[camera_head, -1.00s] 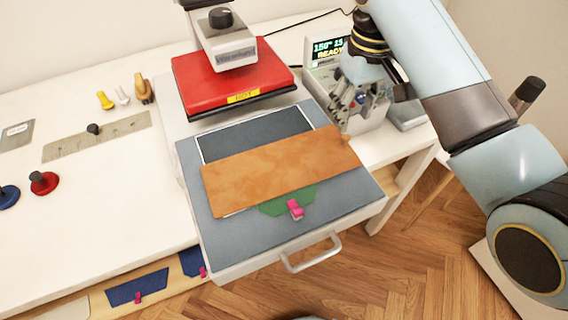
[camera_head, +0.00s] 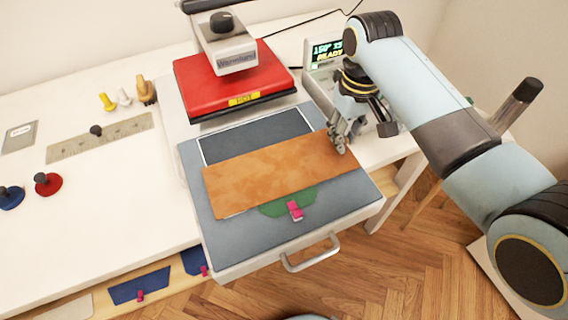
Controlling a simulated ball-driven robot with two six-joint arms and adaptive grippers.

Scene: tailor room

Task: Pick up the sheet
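A brown sheet (camera_head: 262,178) lies across the grey pull-out platen (camera_head: 350,192) of the press. It partly covers a dark, white-edged rectangle (camera_head: 258,136) and a green piece (camera_head: 273,209) with a pink clip (camera_head: 295,209). My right gripper (camera_head: 340,147) points down at the sheet's right end, with its fingertips at or just over the edge. Whether the fingers touch or pinch the sheet cannot be told. My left gripper does not show.
The red press head (camera_head: 225,80) stands behind the platen. A display box (camera_head: 322,52) stands behind my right gripper. A metal ruler (camera_head: 100,137) and red (camera_head: 47,183) and blue (camera_head: 10,196) knobs lie on the left table. A handle (camera_head: 311,256) sticks out in front.

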